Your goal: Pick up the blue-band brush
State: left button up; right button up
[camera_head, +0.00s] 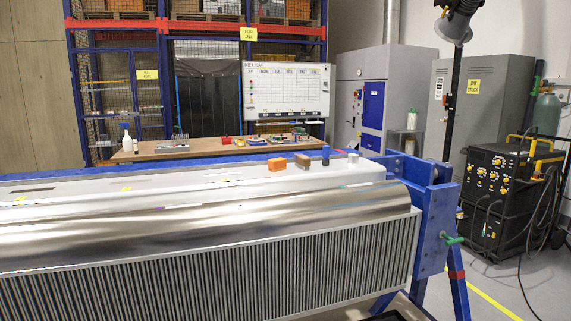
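No brush with a blue band can be made out for certain in the head view. Several small items stand on the pale top behind the curved metal sheet of the jig: an orange block (277,164), a brown-grey block (303,161), a small dark upright item (325,156) and a small white item (353,158). They are too small to show any band. Neither of my grippers is in view.
The blue-framed jig (433,215) with its shiny curved sheet (220,215) and ribbed front fills the foreground. A cluttered wooden workbench (200,148) stands behind it. A black welding unit (492,200) stands at the right. Clear floor lies between jig and welder.

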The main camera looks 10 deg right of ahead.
aim_at(302, 162)
jog(key=i+l+u, duration=0.15)
jog(key=l+u, duration=0.15)
jog(key=i+l+u, duration=0.25)
jog(key=l, duration=0.25)
jog(key=l+u, duration=0.3)
jog(key=l, duration=0.15)
jog(key=l+u, duration=0.3)
jog(key=l, duration=0.15)
